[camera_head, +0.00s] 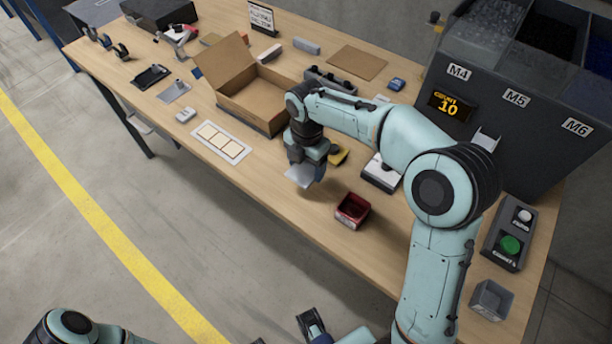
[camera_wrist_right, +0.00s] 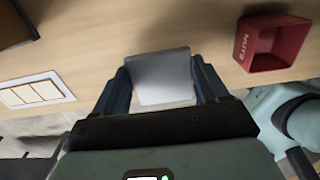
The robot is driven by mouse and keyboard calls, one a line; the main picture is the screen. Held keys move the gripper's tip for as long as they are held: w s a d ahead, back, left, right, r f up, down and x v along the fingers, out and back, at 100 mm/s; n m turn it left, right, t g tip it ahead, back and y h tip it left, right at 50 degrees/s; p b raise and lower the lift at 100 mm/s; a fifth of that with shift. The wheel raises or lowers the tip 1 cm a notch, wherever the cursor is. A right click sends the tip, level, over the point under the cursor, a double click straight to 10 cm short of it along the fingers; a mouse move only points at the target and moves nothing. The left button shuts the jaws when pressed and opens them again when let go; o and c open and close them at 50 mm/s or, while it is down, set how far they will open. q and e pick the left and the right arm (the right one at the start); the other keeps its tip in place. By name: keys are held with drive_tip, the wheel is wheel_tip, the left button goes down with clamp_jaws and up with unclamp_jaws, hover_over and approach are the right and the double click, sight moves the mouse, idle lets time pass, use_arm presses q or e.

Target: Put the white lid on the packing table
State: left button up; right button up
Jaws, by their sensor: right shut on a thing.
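The white lid (camera_head: 299,177) is a thin, pale square plate. My right gripper (camera_head: 308,168) is shut on it, low over the front part of the packing table (camera_head: 270,205), left of a red bin. In the right wrist view the lid (camera_wrist_right: 162,78) sits between the two fingers (camera_wrist_right: 160,88), with wood behind it. I cannot tell whether it touches the table. What seems to be my left gripper (camera_head: 312,324) shows only in part at the bottom edge, off the table; its jaws are unclear.
A red bin (camera_head: 352,211) stands right of the lid, also in the wrist view (camera_wrist_right: 272,42). An open cardboard box (camera_head: 258,105) stands behind. The dark feeder cabinet (camera_head: 500,120) fills the right. Bare table lies between card and bin.

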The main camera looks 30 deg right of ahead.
sight(307, 171)
drive_tip(key=shift+f+b, duration=0.35)
drive_tip(key=shift+f, duration=2.4)
drive_tip(key=shift+f, duration=0.1)
drive_tip(key=o, duration=1)
drive_tip(key=shift+o, duration=0.2)
wheel_tip(307, 171, up, 12)
drive_tip(key=shift+r+p, duration=0.15)
drive_tip(key=shift+p, duration=0.85)
